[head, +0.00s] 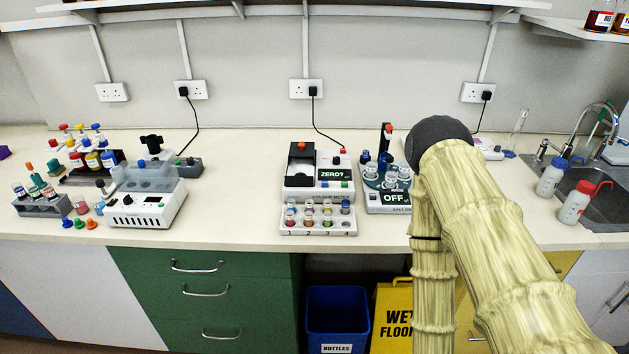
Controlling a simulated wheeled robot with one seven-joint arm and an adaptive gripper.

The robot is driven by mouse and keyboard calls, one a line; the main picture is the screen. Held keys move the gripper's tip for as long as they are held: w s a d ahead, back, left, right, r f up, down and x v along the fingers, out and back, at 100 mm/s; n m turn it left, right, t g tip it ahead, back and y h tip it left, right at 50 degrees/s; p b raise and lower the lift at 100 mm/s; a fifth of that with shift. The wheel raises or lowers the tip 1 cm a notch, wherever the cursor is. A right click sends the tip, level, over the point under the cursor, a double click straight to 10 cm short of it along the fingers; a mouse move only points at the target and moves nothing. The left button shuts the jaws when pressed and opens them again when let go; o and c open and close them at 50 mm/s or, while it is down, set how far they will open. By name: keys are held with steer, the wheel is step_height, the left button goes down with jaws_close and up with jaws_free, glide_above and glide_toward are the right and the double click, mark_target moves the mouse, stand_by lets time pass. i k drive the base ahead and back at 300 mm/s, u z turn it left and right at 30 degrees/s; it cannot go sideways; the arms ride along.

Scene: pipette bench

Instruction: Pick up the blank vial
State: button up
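No label reading "blank" can be made out, so I cannot tell which vial is the blank vial. A white numbered rack (345,229) holds several small vials with coloured contents or caps. It stands in front of a meter (335,192) whose display reads "ZERO?". A grey rack (45,208) at the far left holds several vials with coloured caps. A round holder (371,183) on the device reading "OFF" carries more small vials. My pale yellow arm covers the bench at the right of centre. My gripper is not in view.
A white device with a clear grey block (140,209) stands left of centre. Wash bottles (550,177) stand beside the sink (602,197) at the right. The bench (235,205) is clear between the left device and the meter. A blue bin (337,315) stands below.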

mark_target(345, 202)
steer(key=u, duration=0.05)
steer(key=k, duration=0.5)
steer(key=u, duration=0.8)
steer(key=i, duration=0.6)
steer(key=z, duration=1)
steer(key=i, duration=0.65)
